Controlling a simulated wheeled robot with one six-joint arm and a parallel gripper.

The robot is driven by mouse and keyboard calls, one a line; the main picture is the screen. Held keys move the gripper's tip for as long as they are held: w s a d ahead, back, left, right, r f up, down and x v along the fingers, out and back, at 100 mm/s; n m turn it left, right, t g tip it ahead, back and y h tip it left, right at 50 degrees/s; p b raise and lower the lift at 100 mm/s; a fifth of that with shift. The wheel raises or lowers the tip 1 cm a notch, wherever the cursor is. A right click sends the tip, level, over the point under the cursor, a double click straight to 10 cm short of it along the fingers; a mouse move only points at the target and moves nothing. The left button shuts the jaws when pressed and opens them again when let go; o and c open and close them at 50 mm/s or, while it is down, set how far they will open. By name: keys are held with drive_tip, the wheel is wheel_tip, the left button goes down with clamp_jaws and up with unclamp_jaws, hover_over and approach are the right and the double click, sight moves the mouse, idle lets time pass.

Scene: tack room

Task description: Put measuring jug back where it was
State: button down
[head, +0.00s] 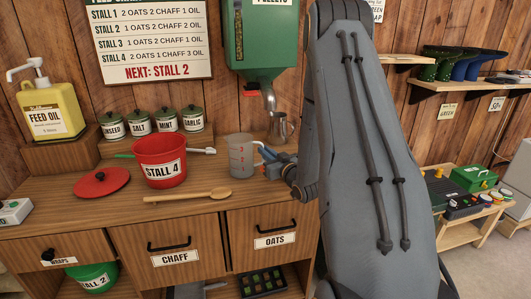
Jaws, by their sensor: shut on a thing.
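The measuring jug (241,158) is a translucent grey jug with red marks, upright over the right part of the wooden counter. My gripper (266,156), with blue fingertips, comes in from the right and is shut on the jug at its right side. The exact grip is small and partly hidden. I cannot tell whether the jug's base touches the counter. My grey arm fills the right middle of the view and hides what is behind it.
A red STALL 4 bucket (160,163), its red lid (102,183) and a wooden spoon (190,196) lie left of the jug. A green dispenser (262,45) hangs above, with a metal jug (280,128) near its spout. Feed oil (52,112) stands far left.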

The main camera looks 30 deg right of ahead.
drive_tip(key=shift+f, duration=0.1)
drive_tip(key=c, duration=1.8)
unclamp_jaws()
drive_tip(key=shift+c, duration=0.2)
